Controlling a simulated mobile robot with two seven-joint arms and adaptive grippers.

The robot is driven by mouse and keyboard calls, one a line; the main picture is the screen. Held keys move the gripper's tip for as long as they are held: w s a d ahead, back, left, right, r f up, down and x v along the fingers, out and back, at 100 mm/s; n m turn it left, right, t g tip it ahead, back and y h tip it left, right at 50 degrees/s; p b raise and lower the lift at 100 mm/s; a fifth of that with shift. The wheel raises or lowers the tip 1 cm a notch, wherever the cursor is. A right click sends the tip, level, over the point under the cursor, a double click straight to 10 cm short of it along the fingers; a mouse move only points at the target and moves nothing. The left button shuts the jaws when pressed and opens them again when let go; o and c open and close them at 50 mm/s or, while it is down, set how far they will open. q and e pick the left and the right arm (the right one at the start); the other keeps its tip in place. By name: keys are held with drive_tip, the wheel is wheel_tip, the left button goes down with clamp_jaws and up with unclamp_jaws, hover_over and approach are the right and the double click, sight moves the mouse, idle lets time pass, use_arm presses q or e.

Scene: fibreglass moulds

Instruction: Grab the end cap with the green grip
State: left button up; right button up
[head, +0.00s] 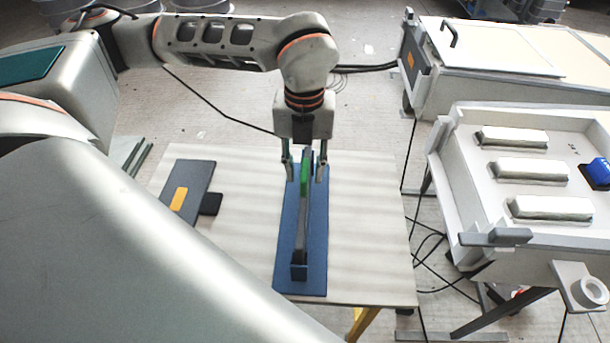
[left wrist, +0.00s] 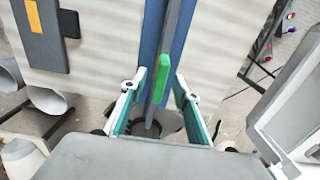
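The end cap with the green grip is a thin grey plate (head: 302,228) standing on edge in a blue stand (head: 316,262) on the table. Its green grip (head: 305,167) is near the top, at the far end. My left gripper (head: 305,174) points down over that end, one finger on each side of the grip. In the left wrist view, the green grip (left wrist: 152,82) lies between the spread fingers (left wrist: 160,78) with gaps on both sides. The gripper is open and holds nothing. My right gripper is not in view.
A dark panel with a yellow grip (head: 179,199) lies at the table's left. The pale table (head: 370,230) is clear right of the stand. A white mould with several raised blocks (head: 525,170) stands to the right, another white box (head: 490,50) behind it. Cables lie on the floor.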

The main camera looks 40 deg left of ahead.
use_arm(q)
drive_tip(key=shift+f, duration=0.35)
clamp_jaws()
